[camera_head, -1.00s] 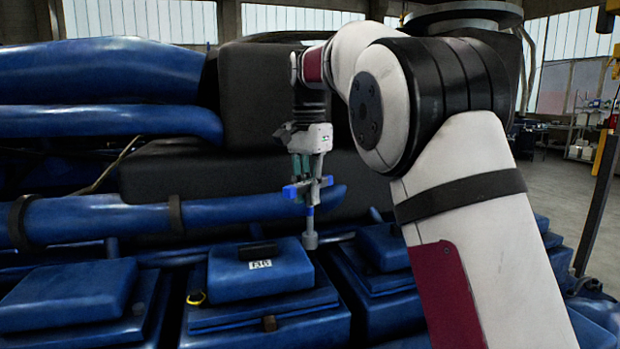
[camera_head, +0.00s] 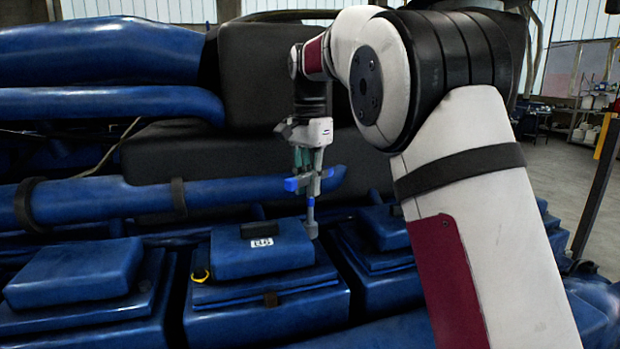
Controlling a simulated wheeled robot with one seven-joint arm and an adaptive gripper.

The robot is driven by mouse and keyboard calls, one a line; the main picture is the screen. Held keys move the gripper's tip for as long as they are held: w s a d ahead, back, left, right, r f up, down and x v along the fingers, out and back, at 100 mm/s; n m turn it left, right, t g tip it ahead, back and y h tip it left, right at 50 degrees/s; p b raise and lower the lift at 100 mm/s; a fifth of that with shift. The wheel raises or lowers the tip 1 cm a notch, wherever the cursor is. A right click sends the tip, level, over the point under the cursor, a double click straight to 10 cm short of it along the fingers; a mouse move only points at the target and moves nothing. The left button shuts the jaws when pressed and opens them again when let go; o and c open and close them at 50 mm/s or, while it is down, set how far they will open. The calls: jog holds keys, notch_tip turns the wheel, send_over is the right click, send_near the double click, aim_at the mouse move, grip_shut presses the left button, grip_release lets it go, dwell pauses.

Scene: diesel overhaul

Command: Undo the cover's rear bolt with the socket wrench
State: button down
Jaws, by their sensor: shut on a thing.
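The cover (camera_head: 245,258) is a blue raised block with a white label, on a blue housing in the middle foreground. My gripper (camera_head: 309,184) is shut on the socket wrench (camera_head: 311,214), which hangs upright below the blue-tipped fingers. The wrench's grey socket is at the cover's rear right corner, low beside its back edge. I cannot tell whether the socket sits on a bolt. The rear bolt itself is not visible.
Similar blue covers stand at left (camera_head: 75,272) and right (camera_head: 383,228). A blue pipe (camera_head: 110,203) runs behind, close to the gripper. Open floor is at far right.

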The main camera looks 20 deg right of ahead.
jog(key=n, duration=0.3)
jog(key=shift+f+n+b, duration=0.15)
jog(key=shift+n+b, duration=0.2)
jog(key=shift+n, duration=0.05)
jog(key=n, duration=0.3)
jog(key=shift+d+n, duration=0.1)
jog(key=shift+n, duration=0.3)
jog(key=n, duration=0.4)
jog(key=shift+b, duration=0.35)
jog(key=n, duration=0.8)
jog(key=shift+w+n, duration=0.1)
jog(key=shift+n, duration=0.3)
jog(key=n, duration=0.3)
jog(key=shift+n, duration=0.4)
jog(key=n, duration=0.5)
jog(key=shift+d, duration=0.1)
jog(key=n, duration=0.4)
jog(key=shift+p, duration=0.3)
